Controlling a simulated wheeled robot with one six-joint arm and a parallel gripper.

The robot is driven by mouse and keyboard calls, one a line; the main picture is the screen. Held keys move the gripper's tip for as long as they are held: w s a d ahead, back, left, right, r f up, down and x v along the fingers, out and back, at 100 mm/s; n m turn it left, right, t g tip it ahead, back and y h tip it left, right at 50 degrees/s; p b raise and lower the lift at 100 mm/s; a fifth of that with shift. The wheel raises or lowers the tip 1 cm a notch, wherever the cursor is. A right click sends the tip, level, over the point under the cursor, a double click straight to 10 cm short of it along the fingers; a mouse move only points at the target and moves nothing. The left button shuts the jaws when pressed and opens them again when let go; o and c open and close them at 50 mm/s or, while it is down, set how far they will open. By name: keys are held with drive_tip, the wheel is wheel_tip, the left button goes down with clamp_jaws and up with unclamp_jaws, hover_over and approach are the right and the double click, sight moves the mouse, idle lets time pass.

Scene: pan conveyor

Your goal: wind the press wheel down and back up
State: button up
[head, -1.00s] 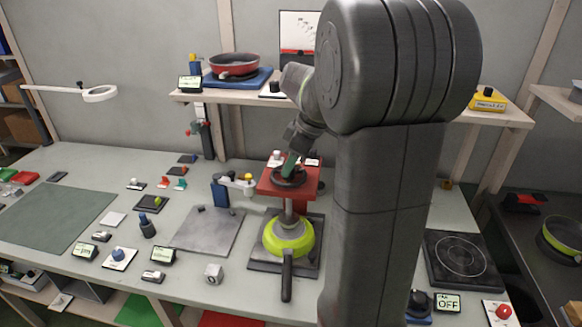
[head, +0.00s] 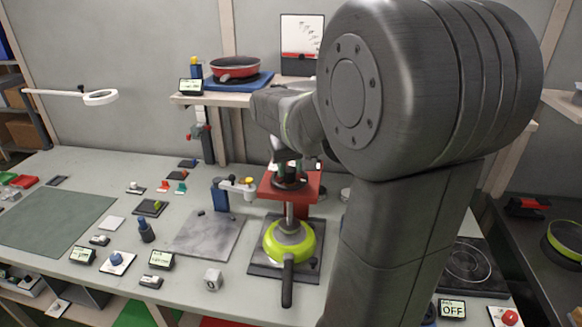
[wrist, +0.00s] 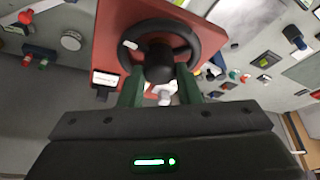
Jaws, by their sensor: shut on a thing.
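The press has a red top plate (head: 309,190) with a dark hand wheel (wrist: 195,32) on it. A grey ram (head: 290,212) comes down from it over a green pan (head: 277,249), which sits on a dark base plate (head: 312,268) with its handle pointing to the front. My gripper (wrist: 160,75) is above the wheel, its green fingers shut on the wheel's hub side. In the head view the wheel (head: 288,184) is partly hidden by my gripper. The wheel has a pale mark at its left in the wrist view.
A shelf behind the press holds a red pan (head: 236,68) on a blue mat. A grey metal plate (head: 202,236) lies left of the press. A hotplate (head: 467,262) is at the right, partly hidden by my arm. Small displays and knobs stand on the bench at the left.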

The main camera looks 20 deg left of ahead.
drive_tip(key=m+h+b, duration=0.1)
drive_tip(key=m, duration=0.2)
drive_tip(key=shift+a+f+m+t, duration=0.1)
drive_tip(key=shift+m+t, duration=0.3)
drive_tip(key=m+h+b, duration=0.1)
drive_tip(key=m+h, duration=0.1)
drive_tip(key=m, duration=0.2)
drive_tip(key=shift+s+a, duration=0.1)
drive_tip(key=m+h, duration=0.1)
drive_tip(key=m, duration=0.2)
drive_tip(key=m+h+b, duration=0.1)
drive_tip(key=m, duration=0.2)
drive_tip(key=shift+a+m, duration=0.15)
drive_tip(key=shift+m, duration=0.25)
drive_tip(key=shift+h, duration=0.3)
drive_tip(key=o, duration=1)
drive_tip(key=v, duration=1.4)
drive_tip(key=shift+w, duration=0.3)
